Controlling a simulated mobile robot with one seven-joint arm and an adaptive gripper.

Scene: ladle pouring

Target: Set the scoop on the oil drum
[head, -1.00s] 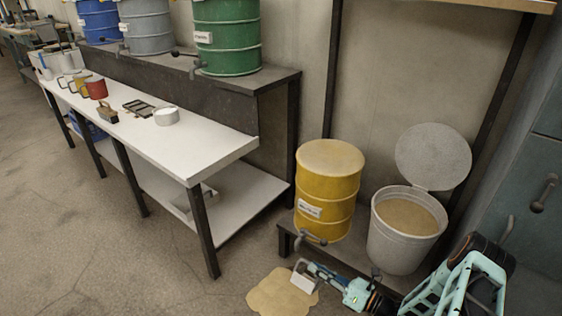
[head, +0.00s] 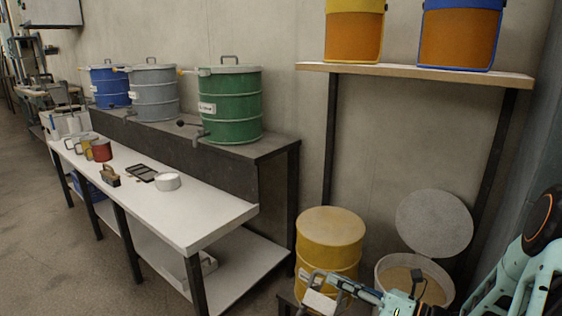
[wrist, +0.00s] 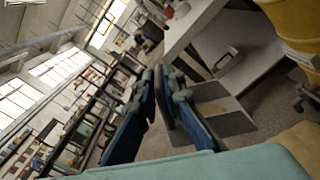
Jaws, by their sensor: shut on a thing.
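A yellow drum (head: 330,238) with a flat, bare top stands at the lower right in the head view; its label is hidden and I cannot tell if it is the oil drum. My gripper (head: 332,284) is in front of the drum's lower part, below its top. It is shut on what looks like the scoop, whose pale square part (head: 320,301) shows at the fingers. In the wrist view the blue-padded fingertips (wrist: 161,76) are close together, with a grey-brown angular piece (wrist: 224,108) beside them, probably the scoop. The yellow drum (wrist: 295,25) is at upper right there.
A pale bin (head: 442,274) with tan contents and a raised round lid (head: 434,222) stands right of the drum. A white table (head: 200,215) with mugs is left. Green (head: 230,128), grey (head: 155,112) and blue (head: 108,88) drums stand on a dark bench (head: 270,148). Buckets sit on a shelf (head: 415,69).

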